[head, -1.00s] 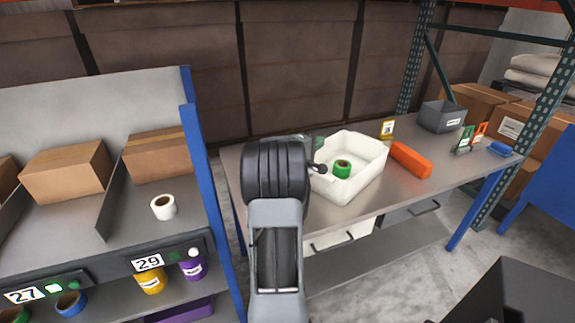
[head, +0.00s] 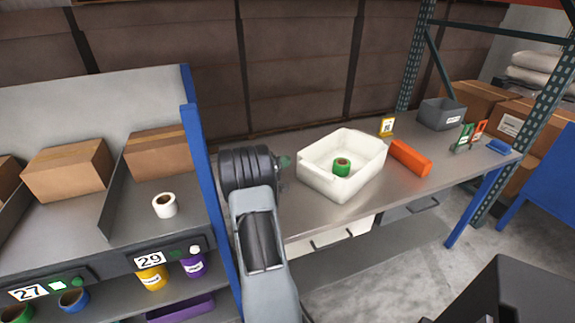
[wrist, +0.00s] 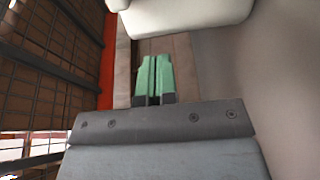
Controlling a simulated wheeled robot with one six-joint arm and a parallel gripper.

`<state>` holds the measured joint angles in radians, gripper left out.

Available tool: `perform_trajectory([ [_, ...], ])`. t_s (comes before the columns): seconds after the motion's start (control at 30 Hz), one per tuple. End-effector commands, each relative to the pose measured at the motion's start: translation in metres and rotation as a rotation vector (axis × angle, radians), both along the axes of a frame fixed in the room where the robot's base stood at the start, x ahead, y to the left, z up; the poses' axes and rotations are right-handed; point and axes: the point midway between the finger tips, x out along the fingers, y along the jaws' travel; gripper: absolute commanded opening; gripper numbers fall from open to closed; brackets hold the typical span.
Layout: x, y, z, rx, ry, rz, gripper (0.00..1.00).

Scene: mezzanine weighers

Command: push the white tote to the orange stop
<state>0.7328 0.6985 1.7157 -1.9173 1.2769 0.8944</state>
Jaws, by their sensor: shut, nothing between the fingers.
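The white tote (head: 335,186) stands upright on the grey metal table, with a green roll (head: 342,167) inside it. The orange stop (head: 410,158), a long block, lies just right of the tote; I cannot tell whether they touch. My gripper (head: 285,161) is left of the tote, apart from it, partly hidden behind my wrist. In the wrist view its green fingers (wrist: 153,78) are shut together with nothing between them. The tote's white side (wrist: 185,14) shows beyond the fingertips, across a gap.
A grey bin (head: 442,116) and small green and orange holders (head: 470,136) are farther right on the table (head: 300,218). A sloped shelf with boxes (head: 68,170) and its blue post (head: 208,190) stand close left of my arm.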

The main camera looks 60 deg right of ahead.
Motion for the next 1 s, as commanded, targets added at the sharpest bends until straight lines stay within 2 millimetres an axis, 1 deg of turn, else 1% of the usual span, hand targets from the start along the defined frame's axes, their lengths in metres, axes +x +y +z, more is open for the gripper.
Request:
perform_trajectory([
  [0.03,0.000,0.000,-0.006,0.001,0.002,0.000,0.00],
  [0.13,0.000,0.000,-0.014,0.001,0.000,0.000,0.00],
  [0.17,-0.003,-0.002,-0.011,0.000,-0.001,-0.002,0.00],
  [0.3,-0.008,-0.004,-0.011,0.000,-0.001,-0.001,0.00],
  [0.73,-0.011,-0.006,-0.012,-0.001,-0.001,-0.001,0.00],
  [0.77,-0.013,-0.007,-0.013,-0.002,-0.002,-0.002,0.00],
  [0.87,-0.028,-0.015,-0.018,-0.001,-0.004,-0.005,0.00],
  [1.0,-0.058,-0.032,-0.021,-0.003,-0.004,-0.006,0.00],
])
